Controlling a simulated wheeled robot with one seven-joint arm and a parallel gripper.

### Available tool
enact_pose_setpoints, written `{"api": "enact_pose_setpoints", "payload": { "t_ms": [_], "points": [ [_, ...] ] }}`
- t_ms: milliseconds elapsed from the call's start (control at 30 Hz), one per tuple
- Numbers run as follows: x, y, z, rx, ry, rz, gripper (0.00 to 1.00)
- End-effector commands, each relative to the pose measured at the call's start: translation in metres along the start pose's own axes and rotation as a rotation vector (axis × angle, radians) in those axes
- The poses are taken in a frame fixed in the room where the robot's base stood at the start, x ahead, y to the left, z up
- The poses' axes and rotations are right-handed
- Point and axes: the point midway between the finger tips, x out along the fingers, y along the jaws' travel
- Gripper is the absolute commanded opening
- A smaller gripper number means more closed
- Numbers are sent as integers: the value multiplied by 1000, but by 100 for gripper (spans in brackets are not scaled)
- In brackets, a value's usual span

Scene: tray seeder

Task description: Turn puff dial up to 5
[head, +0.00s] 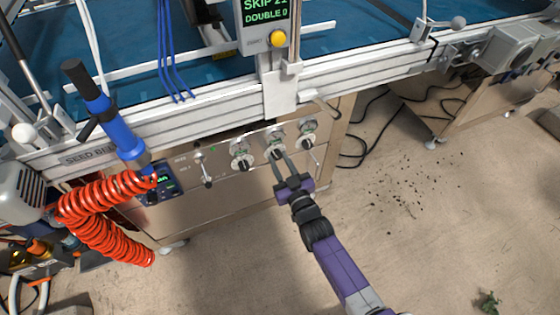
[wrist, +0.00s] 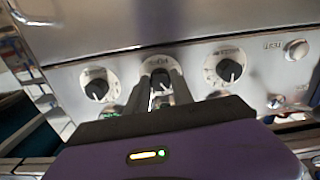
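Three round dials with black knobs sit in a row on the front panel: the left dial (head: 241,160), the middle dial (head: 274,150) and the right dial (head: 307,140). Their labels are too small to read, so I cannot tell which is the puff dial. My gripper (head: 281,160) is at the middle dial, with one finger on each side of its knob. In the wrist view the middle knob (wrist: 160,80) shows between the fingertips, which look slightly apart from it. The other two dials (wrist: 97,88) (wrist: 229,70) flank it there. The dial settings are not readable.
A toggle lever (head: 205,172) and a small display (head: 163,181) are left of the dials. A red coiled hose (head: 105,220) hangs at the left by a blue tool (head: 120,133). A screen (head: 265,12) with a yellow button is above. The floor at right is mostly clear.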

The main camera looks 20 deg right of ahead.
Motion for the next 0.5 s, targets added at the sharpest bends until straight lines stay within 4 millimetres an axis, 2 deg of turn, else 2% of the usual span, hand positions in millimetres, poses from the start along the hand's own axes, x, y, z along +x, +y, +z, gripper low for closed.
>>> {"api": "enact_pose_setpoints", "payload": {
  "t_ms": [267,500],
  "points": [
    [0,0,1,19,0,0,0],
    [0,0,2,125,0,0,0]
  ]
}}
